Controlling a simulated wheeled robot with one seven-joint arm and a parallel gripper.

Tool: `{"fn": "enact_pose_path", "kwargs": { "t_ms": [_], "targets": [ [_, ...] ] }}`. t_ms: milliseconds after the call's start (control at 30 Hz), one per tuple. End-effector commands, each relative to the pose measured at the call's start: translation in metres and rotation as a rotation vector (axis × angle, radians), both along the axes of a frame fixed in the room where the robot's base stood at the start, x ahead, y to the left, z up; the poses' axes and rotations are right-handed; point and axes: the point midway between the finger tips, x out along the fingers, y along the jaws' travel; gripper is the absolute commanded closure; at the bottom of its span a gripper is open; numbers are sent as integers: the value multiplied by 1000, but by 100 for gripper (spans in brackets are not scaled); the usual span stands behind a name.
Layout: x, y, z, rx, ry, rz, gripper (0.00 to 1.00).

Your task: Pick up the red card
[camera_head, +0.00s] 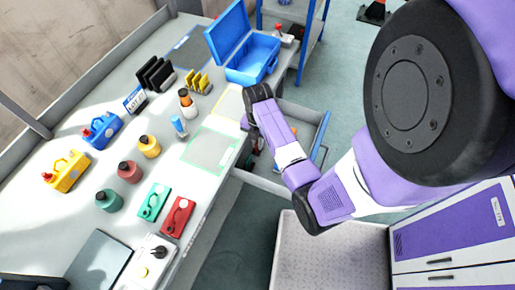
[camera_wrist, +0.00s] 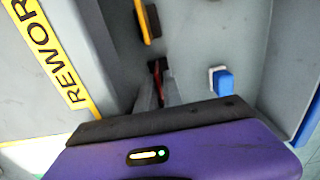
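A flat red card-like piece (camera_head: 177,216) lies on the grey bench in the head view, with a dark looped part on it. A similar green piece (camera_head: 152,201) lies beside it. My gripper is over the drawer area at the bench's front edge, well away from the red piece. In the wrist view, my gripper's two fingers (camera_wrist: 159,88) point down with a narrow dark gap between them. A small red and black thing (camera_wrist: 163,70) shows at the fingertips. I cannot tell what it is or whether the fingers hold it.
An open drawer (camera_head: 318,135) juts out below the bench. A blue open toolbox (camera_head: 250,60), several bottles and blue and yellow hoist-like units (camera_head: 66,172) stand on the bench. A yellow-edged REWORK label (camera_wrist: 50,55) and a blue-white piece (camera_wrist: 221,82) show in the wrist view.

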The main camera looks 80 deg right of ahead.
Motion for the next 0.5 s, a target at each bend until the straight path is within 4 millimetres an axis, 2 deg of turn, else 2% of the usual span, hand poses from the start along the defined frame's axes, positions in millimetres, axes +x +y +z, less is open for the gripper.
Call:
{"fn": "enact_pose_path", "kwargs": {
  "t_ms": [67, 100, 133, 500],
  "targets": [
    [0, 0, 0, 0, 0, 0, 91],
    [0, 0, 0, 0, 0, 0, 99],
    [0, 0, 0, 0, 0, 0, 100],
    [0, 0, 1, 0, 0, 0, 100]
  ]
}}
